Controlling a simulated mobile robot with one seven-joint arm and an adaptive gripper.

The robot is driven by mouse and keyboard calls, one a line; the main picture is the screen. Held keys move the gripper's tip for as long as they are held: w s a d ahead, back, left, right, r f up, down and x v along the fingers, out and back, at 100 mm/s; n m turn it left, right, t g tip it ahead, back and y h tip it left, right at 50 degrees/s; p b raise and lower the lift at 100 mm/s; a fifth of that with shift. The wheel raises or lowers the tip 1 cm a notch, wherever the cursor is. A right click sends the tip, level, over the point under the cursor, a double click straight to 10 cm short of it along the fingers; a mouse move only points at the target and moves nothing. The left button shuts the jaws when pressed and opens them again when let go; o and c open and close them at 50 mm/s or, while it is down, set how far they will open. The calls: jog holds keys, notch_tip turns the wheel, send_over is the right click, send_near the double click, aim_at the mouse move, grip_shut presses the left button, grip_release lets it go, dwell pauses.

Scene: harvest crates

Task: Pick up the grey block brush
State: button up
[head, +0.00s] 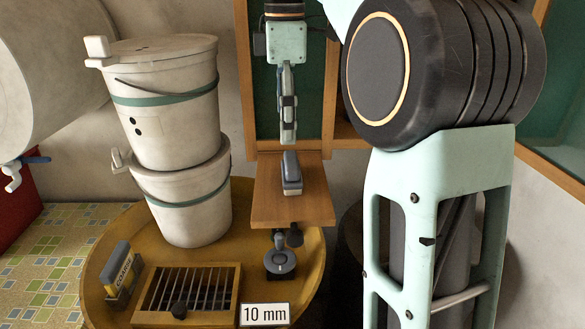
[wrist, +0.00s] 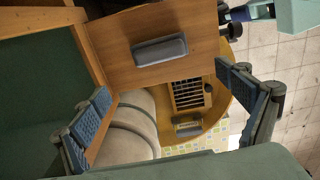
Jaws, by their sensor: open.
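The grey block brush (head: 292,174) lies on a small wooden shelf (head: 265,208) in the head view, near the shelf's back edge. In the wrist view the brush (wrist: 160,50) lies lengthwise across the picture on the bare wood. My gripper (head: 288,139) hangs just above and behind the brush in the head view, apart from it. In the wrist view my gripper's two fingers (wrist: 165,107) are spread wide with nothing between them. The brush's underside is hidden against the shelf.
Two stacked white buckets (head: 180,200) stand left of the shelf. Below are a slatted wooden box (head: 140,315), a holder with a "COARSE" block (head: 121,271) and a "10 mm" label (head: 264,314) on a round yellow table (head: 215,255). A wooden frame (head: 244,80) rises behind the shelf.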

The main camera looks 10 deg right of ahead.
aim_at(292, 159)
notch_tip(292, 159, down, 5)
jog(key=shift+s+r, duration=0.1)
jog(key=shift+r, duration=0.1)
jog(key=f, duration=0.2)
jog(key=d+f, duration=0.1)
jog(key=f, duration=0.1)
jog(key=shift+s+f, duration=0.1)
jog(key=shift+f, duration=0.65)
jog(key=shift+c, duration=0.2)
jog(key=c, duration=1.2)
jog(key=shift+r, duration=0.1)
